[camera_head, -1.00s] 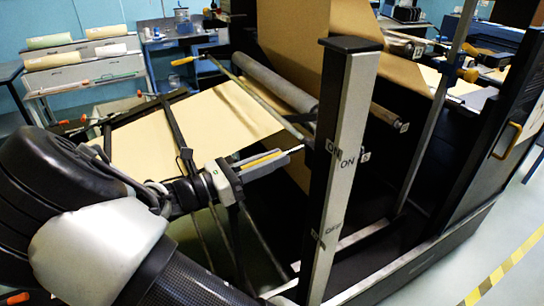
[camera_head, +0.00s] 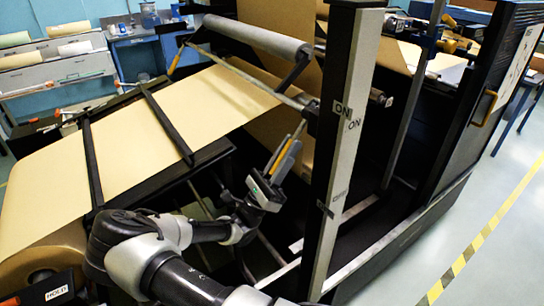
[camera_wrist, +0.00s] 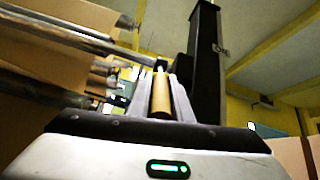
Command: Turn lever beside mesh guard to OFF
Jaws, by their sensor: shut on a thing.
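The lever has a yellow-orange grip (camera_wrist: 161,98); in the head view the grip (camera_head: 284,158) is partly hidden by my fingers. My gripper (camera_head: 287,150) is shut on this grip, one finger on each side in the wrist view. The lever slants downward from the upright post (camera_head: 345,150), with its outer end low. The post bears an ON label (camera_head: 342,108) higher up and an OFF label (camera_head: 325,209) lower down. The lever's pivot is not clearly visible. I cannot clearly make out the mesh guard.
A black cabinet (camera_head: 480,100) stands right of the post. A yellow-black floor stripe (camera_head: 480,235) and open floor lie at the right.

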